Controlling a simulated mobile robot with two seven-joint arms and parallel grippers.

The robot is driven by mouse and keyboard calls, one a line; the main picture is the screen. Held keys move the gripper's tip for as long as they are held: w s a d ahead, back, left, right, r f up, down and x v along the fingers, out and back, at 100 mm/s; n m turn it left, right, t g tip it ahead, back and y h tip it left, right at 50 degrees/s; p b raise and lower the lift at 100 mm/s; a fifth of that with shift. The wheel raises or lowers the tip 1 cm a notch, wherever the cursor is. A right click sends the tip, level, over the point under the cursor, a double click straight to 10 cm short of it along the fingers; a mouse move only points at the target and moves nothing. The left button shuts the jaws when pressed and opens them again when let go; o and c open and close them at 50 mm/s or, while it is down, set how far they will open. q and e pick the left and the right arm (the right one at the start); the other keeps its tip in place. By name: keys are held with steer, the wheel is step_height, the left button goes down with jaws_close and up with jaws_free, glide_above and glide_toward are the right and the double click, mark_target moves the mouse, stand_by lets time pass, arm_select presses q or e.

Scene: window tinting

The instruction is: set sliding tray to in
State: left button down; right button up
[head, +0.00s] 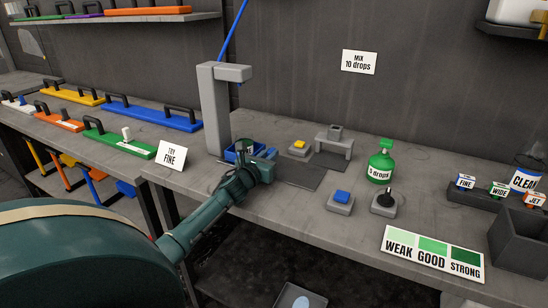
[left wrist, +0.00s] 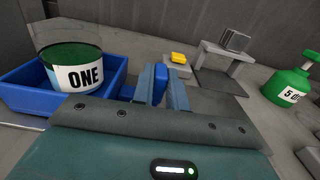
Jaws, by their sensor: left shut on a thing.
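The sliding tray is blue and low-walled; in the head view (head: 230,156) it sits at the foot of a grey dispenser post (head: 213,110), below its overhanging arm. In the left wrist view the tray (left wrist: 112,98) is at the left and holds a cup labelled ONE (left wrist: 80,75) with dark green inside. My left gripper (head: 264,159) is at the tray's right side, partly covering it in the head view. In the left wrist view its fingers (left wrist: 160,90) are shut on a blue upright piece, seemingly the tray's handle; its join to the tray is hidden. My right gripper is out of view.
A dark flat plate (head: 300,173) lies right of the tray. A TRY FINE sign (head: 171,156) stands left of the post.

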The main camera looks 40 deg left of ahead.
arm_select(q)
steer(key=shift+a, duration=0.3)
steer(key=c, duration=1.4)
jaws_free()
steer(key=shift+s, duration=0.1)
steer(key=shift+s+d, duration=0.2)
steer(key=shift+s, duration=0.25)
steer(key=v, duration=1.1)
steer(key=shift+s+d, duration=0.15)
steer(key=shift+s, duration=0.45)
